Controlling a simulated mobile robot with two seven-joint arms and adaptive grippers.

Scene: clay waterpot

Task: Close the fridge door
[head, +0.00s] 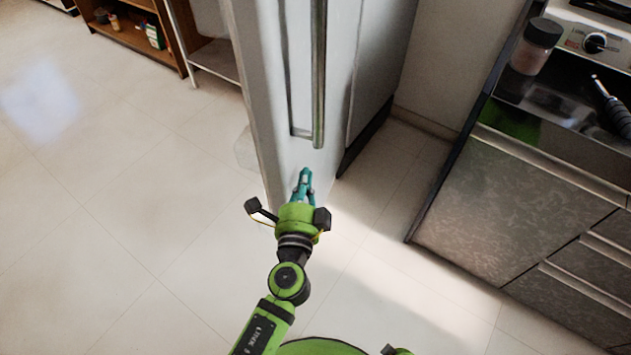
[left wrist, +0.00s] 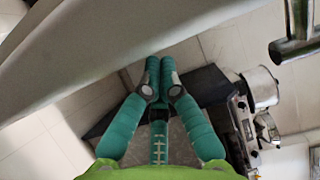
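The fridge door (head: 335,110) is a pale grey panel that stands open in the head view, with a long vertical metal handle (head: 319,75) on its face. A translucent part shows at the lower left behind its edge. My left gripper (head: 305,174) is in front of the door's lower face, below the handle. Its teal fingers are together with nothing seen between them. In the left wrist view the fingertips (left wrist: 158,66) meet near the door panel (left wrist: 110,45); I cannot tell whether they touch it. The handle's end (left wrist: 296,42) shows at the upper right. My right gripper is not visible.
A counter with grey drawers (head: 520,200) stands at the right, carrying a jar (head: 536,45) and a black-handled utensil (head: 612,108). A wooden shelf (head: 130,35) is at the far left. The tiled floor (head: 110,200) is clear at left.

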